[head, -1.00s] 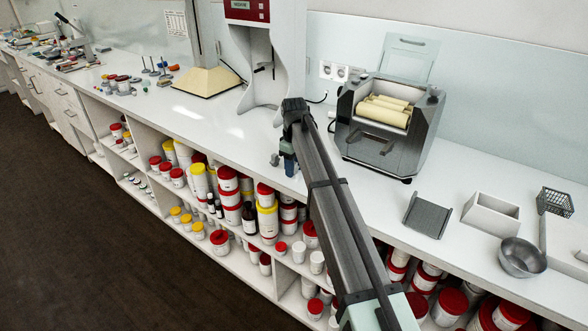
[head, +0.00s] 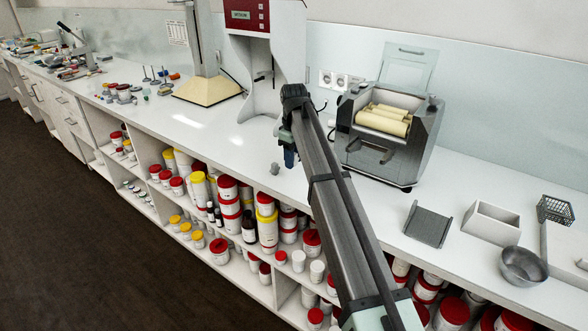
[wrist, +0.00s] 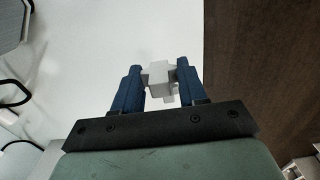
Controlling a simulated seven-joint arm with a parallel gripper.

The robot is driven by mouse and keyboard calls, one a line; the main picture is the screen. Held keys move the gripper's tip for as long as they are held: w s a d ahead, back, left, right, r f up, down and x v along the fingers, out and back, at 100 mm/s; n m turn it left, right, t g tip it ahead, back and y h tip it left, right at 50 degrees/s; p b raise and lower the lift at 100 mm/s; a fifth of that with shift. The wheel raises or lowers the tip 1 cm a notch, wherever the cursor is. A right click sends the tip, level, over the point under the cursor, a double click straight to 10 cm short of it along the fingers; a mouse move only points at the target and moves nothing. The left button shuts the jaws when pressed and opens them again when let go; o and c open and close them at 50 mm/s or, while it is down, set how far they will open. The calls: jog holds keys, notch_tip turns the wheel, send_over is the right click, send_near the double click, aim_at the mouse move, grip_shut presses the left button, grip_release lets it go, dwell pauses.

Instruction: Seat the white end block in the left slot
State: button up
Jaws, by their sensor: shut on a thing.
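My gripper (head: 289,157) hangs over the front part of the white counter. In the wrist view its two blue fingers (wrist: 160,82) are shut on the white end block (wrist: 159,73), a small stepped piece. The block is hard to make out in the head view. The mill (head: 387,160) stands right of the gripper, with cream rollers (head: 385,119) in its open top. The gripper is well apart from it. I cannot make out the left slot at this size.
A grey tray (head: 427,225), a white box (head: 491,222), a metal bowl (head: 523,266) and a wire basket (head: 555,209) lie to the right. A tall white machine (head: 262,60) stands behind.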

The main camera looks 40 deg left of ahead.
notch_tip(320, 180, up, 2)
jog(key=shift+r, duration=0.1)
jog(key=d+m, duration=0.7)
jog(key=d, duration=2.2)
jog(key=w+d+r+n, duration=0.2)
jog(key=w+d+r, duration=1.1)
jog(key=w, duration=0.4)
jog(key=w+a+r+n, duration=0.4)
jog(key=w+r, duration=0.5)
jog(key=shift+n, duration=0.3)
jog(key=a, duration=0.8)
jog(key=shift+a+f, duration=0.1)
jog(key=shift+a, duration=0.15)
jog(key=a+f, duration=0.1)
jog(key=a, duration=0.3)
jog(key=a+f, duration=0.1)
jog(key=a, duration=0.4)
jog(key=s+a+f, duration=0.1)
jog(key=a, duration=0.4)
jog(key=shift+s+a+f, duration=0.1)
jog(key=shift+a+f, duration=0.15)
jog(key=shift+f, duration=0.15)
jog(key=shift+s+a+f, duration=0.1)
jog(key=shift+a+f, duration=0.1)
jog(key=shift+a, duration=0.1)
jog(key=shift+f, duration=1.65)
jog(key=shift+f, duration=0.45)
jog(key=shift+s+f, duration=0.1)
jog(key=shift+f, duration=0.25)
